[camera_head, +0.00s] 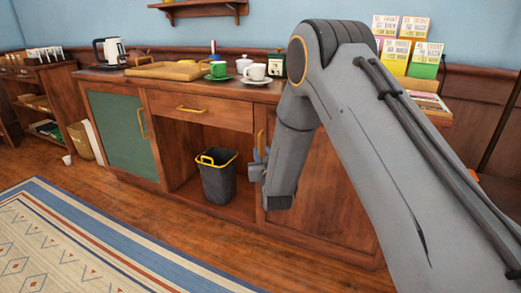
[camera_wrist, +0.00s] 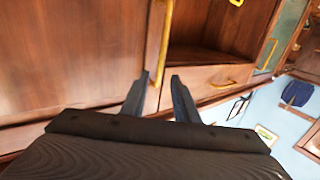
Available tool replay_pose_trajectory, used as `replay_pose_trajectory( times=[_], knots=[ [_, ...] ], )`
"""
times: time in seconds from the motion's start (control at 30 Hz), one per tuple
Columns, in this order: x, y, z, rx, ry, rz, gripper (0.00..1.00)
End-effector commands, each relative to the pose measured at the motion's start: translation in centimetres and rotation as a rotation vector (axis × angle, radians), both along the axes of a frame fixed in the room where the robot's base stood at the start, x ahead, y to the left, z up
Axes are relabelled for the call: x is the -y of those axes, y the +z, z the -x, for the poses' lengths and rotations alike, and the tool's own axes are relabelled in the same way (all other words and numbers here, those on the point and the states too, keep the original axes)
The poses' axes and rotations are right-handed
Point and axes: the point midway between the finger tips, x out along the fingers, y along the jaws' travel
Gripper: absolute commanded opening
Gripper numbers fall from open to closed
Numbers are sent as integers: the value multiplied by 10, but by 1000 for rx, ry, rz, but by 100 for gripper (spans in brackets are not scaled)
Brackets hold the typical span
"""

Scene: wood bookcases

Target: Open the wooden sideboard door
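The wooden sideboard door (camera_head: 318,205) is at the right of the sideboard front, partly hidden behind my arm, and looks shut. It fills the left of the wrist view (camera_wrist: 70,50). Its upright yellow handle (camera_head: 261,138) is near the door's left edge, and the handle also shows in the wrist view (camera_wrist: 161,40). In the wrist view my gripper (camera_wrist: 160,76) is open, with one finger to each side of the handle's end. I cannot tell whether the fingers touch it.
A dark bin (camera_head: 218,183) with a yellow rim stands in the open compartment left of the door. A drawer (camera_head: 215,113) is above it, and a green door (camera_head: 118,130) is farther left. Cups and a tray (camera_head: 172,72) are on top. A rug (camera_head: 90,250) covers the floor.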

Motion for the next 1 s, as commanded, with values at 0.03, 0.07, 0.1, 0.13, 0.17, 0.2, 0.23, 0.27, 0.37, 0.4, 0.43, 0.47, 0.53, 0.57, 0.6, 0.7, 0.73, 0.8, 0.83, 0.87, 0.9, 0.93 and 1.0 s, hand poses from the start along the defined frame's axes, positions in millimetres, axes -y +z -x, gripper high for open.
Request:
replay_pose_trajectory(
  times=[0.03,0.07,0.1,0.13,0.17,0.2,0.23,0.27,0.37,0.4,0.43,0.47,0.53,0.57,0.6,0.7,0.73,0.8,0.83,0.87,0.9,0.93,1.0],
  knots=[
    [-2,0,-9,2,-1,0,27],
    [-2,0,-13,2,-1,0,27],
    [-4,-1,-20,2,-1,-1,27],
    [-5,-1,-24,2,-1,-1,27],
    [-6,0,-29,2,-1,-1,27],
    [-7,0,-35,1,-1,-1,27],
    [-8,0,-39,1,-1,-1,27],
    [-9,0,-42,1,-1,0,27],
    [-11,-1,-52,0,-1,0,27],
    [-12,-1,-55,-2,-1,0,27],
    [-13,-1,-56,-2,-1,0,27],
    [-13,-1,-57,-2,-1,0,27],
    [-13,0,-59,-2,-1,0,27],
    [-14,0,-60,-2,-1,0,27],
    [-14,0,-60,-2,-1,0,27],
    [-14,0,-60,-2,-1,0,27],
    [-14,0,-60,-2,-1,0,27],
    [-14,0,-60,-2,-1,0,21],
    [-14,0,-59,-2,-1,0,16],
    [-14,0,-59,-2,-1,0,11],
    [-14,0,-59,-2,-1,0,4],
    [-14,0,-59,-2,-1,0,0],
    [-14,0,-59,-2,-1,0,0]
  ],
)
